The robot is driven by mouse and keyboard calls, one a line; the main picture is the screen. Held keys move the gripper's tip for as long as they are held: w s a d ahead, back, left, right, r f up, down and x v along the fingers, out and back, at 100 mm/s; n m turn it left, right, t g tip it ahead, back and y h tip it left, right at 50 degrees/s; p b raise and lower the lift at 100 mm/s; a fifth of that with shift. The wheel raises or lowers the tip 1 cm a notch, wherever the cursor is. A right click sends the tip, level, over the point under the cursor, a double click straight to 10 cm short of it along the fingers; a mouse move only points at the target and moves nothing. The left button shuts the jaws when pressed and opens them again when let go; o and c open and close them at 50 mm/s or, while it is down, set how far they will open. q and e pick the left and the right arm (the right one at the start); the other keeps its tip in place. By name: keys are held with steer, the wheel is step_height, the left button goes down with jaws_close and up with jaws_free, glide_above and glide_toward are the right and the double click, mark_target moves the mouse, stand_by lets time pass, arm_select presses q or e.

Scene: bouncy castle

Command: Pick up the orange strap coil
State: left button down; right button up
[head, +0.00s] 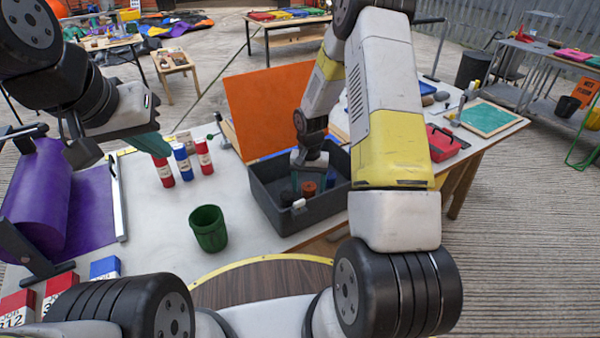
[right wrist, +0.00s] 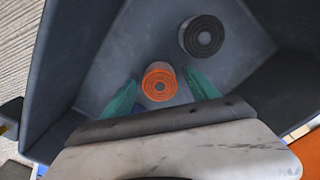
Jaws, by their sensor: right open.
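The orange strap coil (right wrist: 160,82) stands on the floor of a dark grey bin, its round spiral end facing the right wrist camera. In the head view the coil (head: 309,188) shows inside the bin (head: 275,214), below my right gripper (head: 310,178). In the right wrist view my right gripper (right wrist: 160,92) is open, with one teal finger on each side of the coil; I cannot tell if either touches it. My left gripper (head: 118,148) hangs over the table's left part; a teal finger shows, but its opening is unclear.
A black coil (right wrist: 203,36) stands near the orange one in the bin. An orange panel (head: 270,105) rises behind the bin. A green cup (head: 208,228), red and blue bottles (head: 182,162) and a purple roll (head: 36,195) are on the table to the left.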

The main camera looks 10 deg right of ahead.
mark_target(309, 186)
jaws_close()
step_height(309, 186, up, 10)
steer(key=shift+r, duration=0.1)
stand_by(0.5)
